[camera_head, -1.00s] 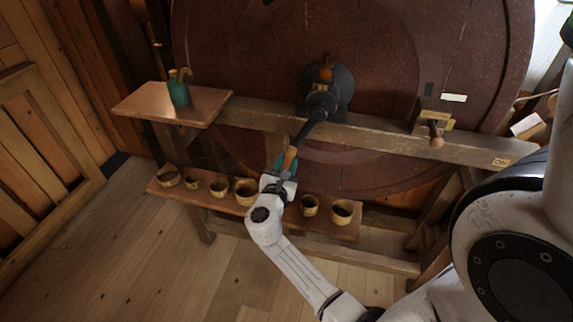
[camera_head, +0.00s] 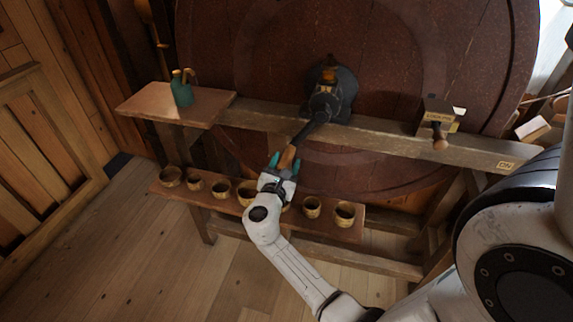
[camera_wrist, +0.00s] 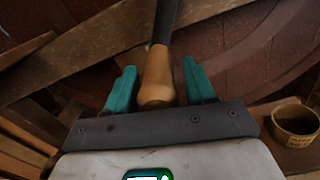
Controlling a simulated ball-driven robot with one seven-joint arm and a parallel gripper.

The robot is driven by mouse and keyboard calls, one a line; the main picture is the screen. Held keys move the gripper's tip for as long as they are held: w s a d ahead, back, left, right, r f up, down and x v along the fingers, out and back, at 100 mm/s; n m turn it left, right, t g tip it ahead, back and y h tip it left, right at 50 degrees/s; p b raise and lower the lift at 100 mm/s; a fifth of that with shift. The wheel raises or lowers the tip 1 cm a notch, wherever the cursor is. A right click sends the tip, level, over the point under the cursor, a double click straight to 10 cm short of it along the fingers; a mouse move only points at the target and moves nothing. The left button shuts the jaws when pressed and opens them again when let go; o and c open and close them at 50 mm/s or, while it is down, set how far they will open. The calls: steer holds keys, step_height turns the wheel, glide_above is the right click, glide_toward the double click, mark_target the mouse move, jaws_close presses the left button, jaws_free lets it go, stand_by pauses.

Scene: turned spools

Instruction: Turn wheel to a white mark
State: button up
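The big dark-red wheel (camera_head: 400,60) stands upright behind a wooden beam. A black crank (camera_head: 312,130) runs down-left from its hub (camera_head: 330,95) to a wooden handle (camera_head: 287,157). My gripper (camera_head: 284,163) is around the handle, with one teal finger on each side. In the wrist view the handle (camera_wrist: 157,78) lies between the spread fingers, with a narrow gap at least on its right, so the gripper looks open. A white mark (camera_head: 459,112) shows on the wheel at the right, just beside a labelled block (camera_head: 437,107) with a wooden knob (camera_head: 440,142).
A low shelf (camera_head: 225,207) below the handle holds several small pots, one (camera_wrist: 296,122) close at right in the wrist view. The floor at left is clear.

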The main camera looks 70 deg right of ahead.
steer(key=shift+s, duration=0.1)
steer(key=shift+a+f, duration=0.1)
steer(key=shift+a, duration=0.1)
steer(key=a, duration=0.7)
steer(key=a+b, duration=0.1)
steer(key=a, duration=0.2)
steer(key=shift+s+a, duration=0.2)
steer(key=shift+s, duration=0.2)
stand_by(0.4)
